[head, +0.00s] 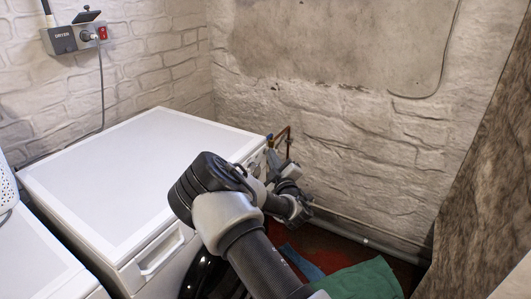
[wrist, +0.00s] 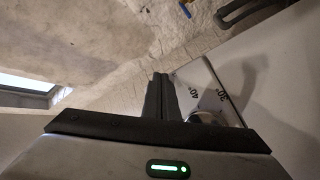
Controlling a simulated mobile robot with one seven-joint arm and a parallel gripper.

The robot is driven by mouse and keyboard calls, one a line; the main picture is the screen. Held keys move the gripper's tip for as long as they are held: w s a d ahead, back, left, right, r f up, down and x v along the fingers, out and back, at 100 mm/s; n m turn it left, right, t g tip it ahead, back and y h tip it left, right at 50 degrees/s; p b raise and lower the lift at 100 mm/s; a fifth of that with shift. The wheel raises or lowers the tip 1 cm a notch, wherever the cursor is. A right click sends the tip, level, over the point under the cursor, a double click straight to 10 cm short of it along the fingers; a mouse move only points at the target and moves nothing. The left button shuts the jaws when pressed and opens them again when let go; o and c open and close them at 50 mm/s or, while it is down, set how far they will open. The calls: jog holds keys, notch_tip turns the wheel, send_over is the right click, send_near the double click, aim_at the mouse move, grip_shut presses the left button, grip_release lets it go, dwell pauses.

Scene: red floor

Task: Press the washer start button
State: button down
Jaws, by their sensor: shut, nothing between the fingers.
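The white washer (head: 120,180) stands in the middle left of the head view, with a drawer handle (head: 160,255) on its front and a dark round door low down. My arm reaches along its front, and the gripper's tips are hidden there. In the wrist view my gripper (wrist: 160,80) is shut and empty, with its fingers together close to the white control panel (wrist: 290,85). A round silver knob (wrist: 203,118) sits just right of the fingers, beside printed 40° and 30° marks. I cannot make out the start button, nor whether the fingertips touch the panel.
Another white surface (head: 40,260) is at the lower left. A grey socket box (head: 75,38) with a cable is on the brick wall. Pipes (head: 370,232) run along the back wall. Green cloth (head: 360,282) lies low in front. A rough brown surface (head: 480,170) bounds the right.

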jog(key=shift+w+a, duration=0.1)
dwell(0.5)
jog(key=shift+s+d, duration=0.5)
jog(key=shift+d, duration=0.1)
jog(key=shift+s+d, duration=0.75)
jog(key=shift+d, duration=0.3)
jog(key=shift+s+d, duration=0.7)
jog(key=shift+d, duration=0.3)
